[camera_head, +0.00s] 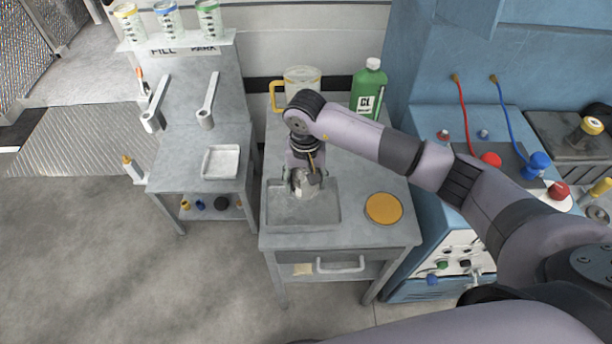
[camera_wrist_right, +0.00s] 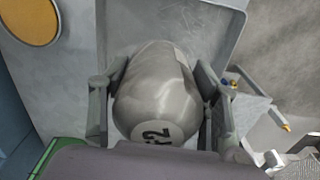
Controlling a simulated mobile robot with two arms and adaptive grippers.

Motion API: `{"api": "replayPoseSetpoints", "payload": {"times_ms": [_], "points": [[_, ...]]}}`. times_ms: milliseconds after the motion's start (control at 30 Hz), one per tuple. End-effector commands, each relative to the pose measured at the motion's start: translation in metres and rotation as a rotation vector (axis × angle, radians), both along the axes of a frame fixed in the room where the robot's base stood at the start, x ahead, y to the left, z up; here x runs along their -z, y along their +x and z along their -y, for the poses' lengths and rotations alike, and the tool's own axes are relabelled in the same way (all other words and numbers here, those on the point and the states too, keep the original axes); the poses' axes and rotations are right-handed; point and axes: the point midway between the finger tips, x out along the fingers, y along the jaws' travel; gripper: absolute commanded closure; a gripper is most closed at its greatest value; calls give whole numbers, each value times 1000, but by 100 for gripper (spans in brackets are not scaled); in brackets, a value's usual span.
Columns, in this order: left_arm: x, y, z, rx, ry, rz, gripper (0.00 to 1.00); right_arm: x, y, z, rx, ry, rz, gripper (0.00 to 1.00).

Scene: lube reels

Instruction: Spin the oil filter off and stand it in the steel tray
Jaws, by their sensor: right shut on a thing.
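The oil filter (camera_wrist_right: 158,100) is a pale grey, rounded canister with a dark "2" mark on its end. My right gripper (camera_wrist_right: 160,92) is shut on it, one finger along each side. In the head view the filter (camera_head: 302,184) shows between the fingers of the right gripper (camera_head: 303,178), over the steel tray (camera_head: 272,222). The tray is a shallow grey rectangle on the middle bench. I cannot tell whether the filter's lower end touches the tray floor. My left gripper is not in view.
An orange disc (camera_head: 384,208) lies right of the tray. A clear jug (camera_head: 300,78) with a yellow handle and a green bottle (camera_head: 369,92) stand behind my arm. A blue machine (camera_head: 436,210) stands at the right.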

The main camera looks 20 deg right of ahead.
Motion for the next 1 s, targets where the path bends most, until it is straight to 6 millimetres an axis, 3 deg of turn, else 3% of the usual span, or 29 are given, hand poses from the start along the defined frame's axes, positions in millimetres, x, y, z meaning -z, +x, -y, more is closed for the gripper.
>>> {"api": "replayPoseSetpoints", "payload": {"times_ms": [233, 600, 1000], "points": [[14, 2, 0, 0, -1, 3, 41, 28, 0, 0, 1, 0, 0, 82], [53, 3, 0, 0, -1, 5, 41, 64, 1, 0, -1, 0, 3, 82], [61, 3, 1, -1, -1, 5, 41, 71, 1, 0, 0, -1, 2, 82]]}}
